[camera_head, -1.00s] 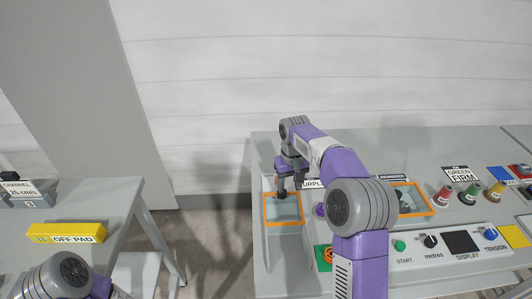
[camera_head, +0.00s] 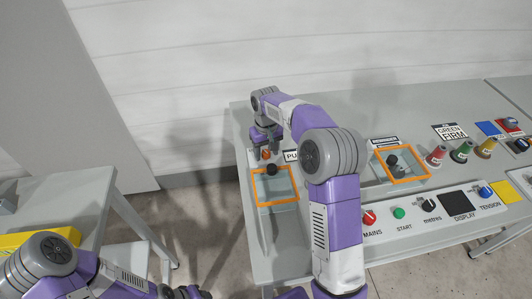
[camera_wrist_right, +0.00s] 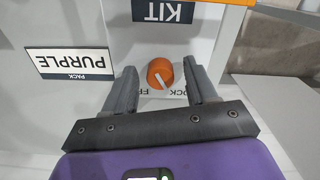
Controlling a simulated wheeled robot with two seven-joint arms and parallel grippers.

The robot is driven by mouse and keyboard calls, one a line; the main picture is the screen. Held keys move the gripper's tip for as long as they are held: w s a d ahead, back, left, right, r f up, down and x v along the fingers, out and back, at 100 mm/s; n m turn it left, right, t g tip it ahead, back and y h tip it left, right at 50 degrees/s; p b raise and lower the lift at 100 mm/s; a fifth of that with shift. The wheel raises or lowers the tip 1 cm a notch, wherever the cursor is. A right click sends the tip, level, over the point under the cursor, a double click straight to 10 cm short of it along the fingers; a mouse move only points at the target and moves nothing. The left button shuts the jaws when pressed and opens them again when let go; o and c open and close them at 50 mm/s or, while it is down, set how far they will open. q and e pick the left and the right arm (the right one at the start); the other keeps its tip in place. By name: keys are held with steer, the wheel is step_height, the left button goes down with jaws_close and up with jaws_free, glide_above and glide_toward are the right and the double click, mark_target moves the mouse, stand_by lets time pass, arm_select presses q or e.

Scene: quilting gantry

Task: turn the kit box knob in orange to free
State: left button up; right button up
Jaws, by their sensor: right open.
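The kit box knob (camera_wrist_right: 160,74) is orange with a white pointer line that slants down and slightly right in the right wrist view. Partly hidden lettering flanks it below, and a KIT label (camera_wrist_right: 164,11) lies above. In the head view the orange knob (camera_head: 265,155) shows just behind an orange-rimmed box (camera_head: 276,203). My right gripper (camera_wrist_right: 168,78) is open, with a finger on each side of the knob and visible gaps between. It also shows in the head view (camera_head: 268,145). My left gripper (camera_head: 188,292) is barely visible at the bottom edge; its jaws are unclear.
A PURPLE pack label (camera_wrist_right: 69,62) lies beside the knob. A second orange-rimmed box (camera_head: 408,181) stands to the right, near coloured spools (camera_head: 462,150). A control panel (camera_head: 415,226) runs along the bench front. A separate table (camera_head: 75,205) stands left across a floor gap.

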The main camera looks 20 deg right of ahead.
steer(key=shift+f, duration=0.1)
steer(key=c, duration=1.1)
steer(key=shift+o, duration=0.2)
steer(key=m+p, duration=0.2)
steer(key=p, duration=0.1)
steer(key=shift+r+m, duration=0.2)
steer(key=shift+m, duration=0.1)
steer(key=m+p, duration=0.2)
steer(key=shift+m, duration=0.3)
steer(key=m+p, duration=0.3)
steer(key=m, duration=0.1)
steer(key=shift+w, duration=0.1)
steer(key=shift+f+m+p, duration=0.1)
steer(key=shift+m+p, duration=0.55)
steer(key=shift+m, duration=0.65)
